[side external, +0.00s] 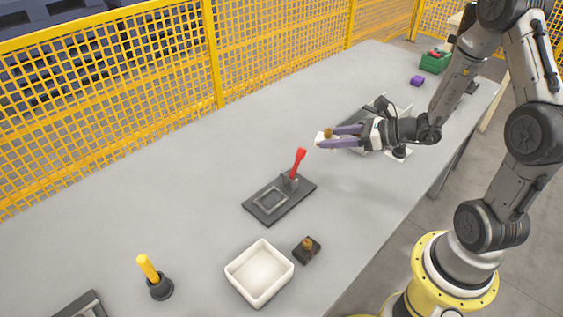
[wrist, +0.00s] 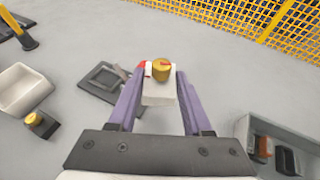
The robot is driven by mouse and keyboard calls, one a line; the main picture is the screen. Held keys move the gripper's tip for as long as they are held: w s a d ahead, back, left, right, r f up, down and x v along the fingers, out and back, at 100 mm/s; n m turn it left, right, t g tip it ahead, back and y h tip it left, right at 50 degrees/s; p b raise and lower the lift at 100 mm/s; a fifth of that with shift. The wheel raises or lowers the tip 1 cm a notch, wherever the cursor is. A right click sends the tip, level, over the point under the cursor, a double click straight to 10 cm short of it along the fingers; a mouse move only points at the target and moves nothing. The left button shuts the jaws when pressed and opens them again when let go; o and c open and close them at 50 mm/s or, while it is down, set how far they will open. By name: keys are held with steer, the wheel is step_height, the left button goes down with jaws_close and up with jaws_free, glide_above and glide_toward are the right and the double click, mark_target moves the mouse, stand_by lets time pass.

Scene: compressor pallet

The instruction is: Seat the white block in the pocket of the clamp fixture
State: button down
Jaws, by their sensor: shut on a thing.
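The white block (wrist: 158,98), with a brass-coloured knob on top, is held between the purple fingers of my gripper (wrist: 158,84). In the side view the white block (side external: 320,139) shows at the tips of my gripper (side external: 335,138), raised above the table. The clamp fixture (side external: 261,212) is a dark plate with a square-framed pocket and an upright red lever. It stands to the lower left of my gripper in the side view, and the pocket looks empty. In the wrist view the fixture (wrist: 95,85) lies left of the block, partly hidden by a finger.
A white bin (side external: 236,277) and a dark block with a brass knob (side external: 308,254) stand near the fixture. A yellow-handled tool (side external: 148,267) is farther left. A grey tray (wrist: 243,133) holding parts lies at the wrist view's lower right. A yellow mesh fence (side external: 130,60) runs behind the table.

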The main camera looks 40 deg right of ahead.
steer(key=shift+w+d+f, duration=0.15)
steer(key=shift+w+d, duration=0.1)
steer(key=shift+d, duration=0.15)
steer(key=w+f, duration=0.3)
steer(key=w, duration=0.1)
steer(key=w+d+f, duration=0.1)
steer(key=w+f, duration=0.2)
steer(key=w, duration=0.1)
steer(key=w+d+f, duration=0.1)
steer(key=w+f, duration=0.2)
steer(key=w, duration=0.1)
steer(key=shift+w+d+f, duration=0.1)
steer(key=shift+w+d, duration=0.1)
steer(key=shift+w, duration=0.2)
steer(key=shift+w+f+h, duration=0.2)
steer(key=shift+f+h, duration=0.1)
steer(key=shift+f, duration=1.4)
steer(key=shift+f, duration=0.1)
steer(key=shift+c, duration=1.7)
jaws_free()
